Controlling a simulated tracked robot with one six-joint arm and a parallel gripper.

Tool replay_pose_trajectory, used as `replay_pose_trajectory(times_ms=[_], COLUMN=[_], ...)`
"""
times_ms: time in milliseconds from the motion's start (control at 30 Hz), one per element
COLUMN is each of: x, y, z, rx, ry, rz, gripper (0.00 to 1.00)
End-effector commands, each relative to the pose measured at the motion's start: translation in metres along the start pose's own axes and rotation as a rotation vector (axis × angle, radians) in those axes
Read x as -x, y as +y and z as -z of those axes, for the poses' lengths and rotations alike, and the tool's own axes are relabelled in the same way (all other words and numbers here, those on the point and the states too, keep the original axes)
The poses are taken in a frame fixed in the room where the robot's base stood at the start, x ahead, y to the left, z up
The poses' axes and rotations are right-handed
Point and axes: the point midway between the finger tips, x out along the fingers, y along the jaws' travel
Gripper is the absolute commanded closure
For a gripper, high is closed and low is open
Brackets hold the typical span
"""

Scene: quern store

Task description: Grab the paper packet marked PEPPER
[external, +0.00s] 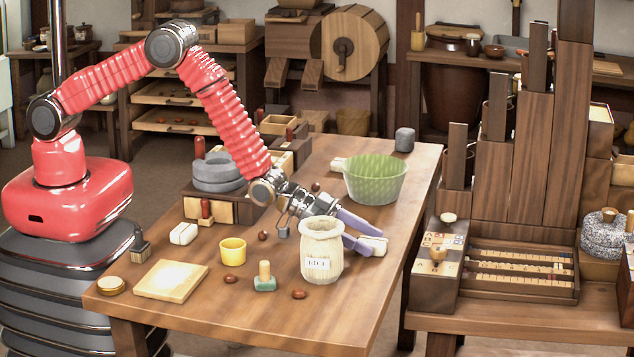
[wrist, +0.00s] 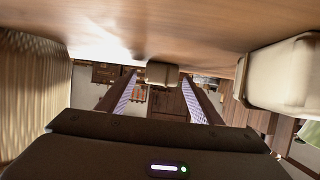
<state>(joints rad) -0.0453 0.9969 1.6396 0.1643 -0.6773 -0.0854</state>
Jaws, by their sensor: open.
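A small pale packet (external: 375,245) lies on the table just right of the rice jar, at my fingertips. No PEPPER lettering can be read on it. My gripper (external: 364,233) is low over the table, open, with its two pale purple fingers pointing right. In the wrist view a pale block (wrist: 162,73) shows between the fingertips (wrist: 161,77), with nothing visibly squeezed. I cannot tell whether it is inside the tips or just beyond them. Another white packet (external: 183,234) lies at the left of the table, its marking unreadable.
The jar labelled RICE (external: 321,258) stands close beside my gripper. A green bowl (external: 376,181) is behind it. A yellow cup (external: 232,252), a stamp (external: 264,277) and a board (external: 171,281) are left. A large pale object (wrist: 285,75) is at the wrist view's right.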

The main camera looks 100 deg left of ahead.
Motion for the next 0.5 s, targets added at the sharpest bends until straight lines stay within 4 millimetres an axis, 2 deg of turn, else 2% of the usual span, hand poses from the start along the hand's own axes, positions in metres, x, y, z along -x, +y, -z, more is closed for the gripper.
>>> replay_pose_trajectory(times_ms=[133,500], x=[0.0001,0.0002], y=[0.0,0.0], z=[0.0001,0.0001], rx=[0.0,0.0], ry=[0.0,0.0], rz=[0.0,0.0], gripper=[0.42,0.68])
